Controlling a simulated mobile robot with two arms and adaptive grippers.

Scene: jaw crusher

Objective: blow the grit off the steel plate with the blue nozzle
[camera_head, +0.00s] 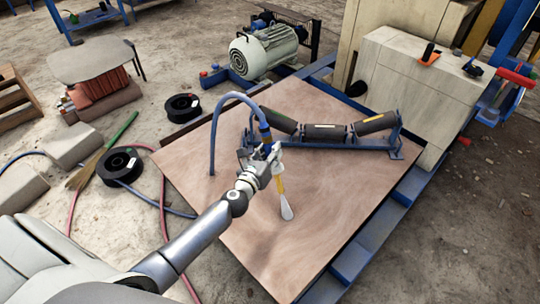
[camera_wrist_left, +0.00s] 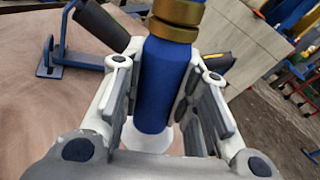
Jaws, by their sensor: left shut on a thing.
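My left gripper (camera_head: 265,158) is shut on the blue nozzle (camera_head: 265,131), above the brown board. In the left wrist view the nozzle (camera_wrist_left: 162,85) stands between both fingers, with a brass collar (camera_wrist_left: 175,22) at its top and a pale part below. A blue hose (camera_head: 216,120) arcs from it down to the board. A grey plate (camera_head: 90,58) lies on a red stack at the left, well away from the gripper; I cannot tell whether it is the steel plate. I cannot make out grit. My right gripper is not in view.
A roller frame (camera_head: 335,147) stands behind. A motor (camera_head: 265,52), black reels (camera_head: 120,165), a broom (camera_head: 90,168) and hoses lie around.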

